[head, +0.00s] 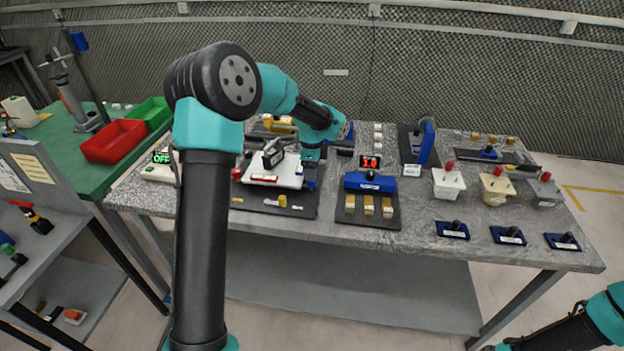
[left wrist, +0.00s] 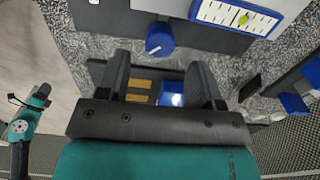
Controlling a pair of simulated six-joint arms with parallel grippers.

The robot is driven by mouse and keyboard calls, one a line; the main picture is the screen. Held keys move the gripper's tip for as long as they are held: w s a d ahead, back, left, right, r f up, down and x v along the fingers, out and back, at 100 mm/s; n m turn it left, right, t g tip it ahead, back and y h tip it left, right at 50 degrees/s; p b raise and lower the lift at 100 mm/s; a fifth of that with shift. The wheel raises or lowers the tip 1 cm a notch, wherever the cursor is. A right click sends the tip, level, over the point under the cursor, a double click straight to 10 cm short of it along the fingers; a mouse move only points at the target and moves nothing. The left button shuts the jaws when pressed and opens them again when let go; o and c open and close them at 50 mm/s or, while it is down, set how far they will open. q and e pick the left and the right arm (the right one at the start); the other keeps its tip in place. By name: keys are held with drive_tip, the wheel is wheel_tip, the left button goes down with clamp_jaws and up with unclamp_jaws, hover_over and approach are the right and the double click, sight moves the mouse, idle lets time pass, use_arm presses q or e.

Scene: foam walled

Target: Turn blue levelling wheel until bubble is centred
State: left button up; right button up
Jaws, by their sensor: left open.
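The blue levelling wheel (left wrist: 160,38) shows in the left wrist view, with a white mark on its lower edge. It sits beside a white plate (left wrist: 147,5), which also shows in the head view (head: 270,170). A blue-framed level vial (left wrist: 237,16) lies on the plate; its yellow-green bubble (left wrist: 243,18) appears near the middle of the scale. My left gripper (left wrist: 160,62) is open and empty, its fingers on either side of the wheel's line; contact is not visible. In the head view the left gripper (head: 311,158) is over the plate's right side. My right gripper is out of view.
A blue device with a red display (head: 370,182) and brass blocks stands right of the plate. Further right are white, cream and grey boxes (head: 448,183) and blue switches. A red bin (head: 113,141) and green bin (head: 150,112) are on the left table.

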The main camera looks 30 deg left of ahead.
use_arm(q)
drive_tip(key=shift+f, duration=2.35)
drive_tip(key=c, duration=0.9)
drive_tip(key=shift+n, duration=2.9)
drive_tip(key=o, duration=0.9)
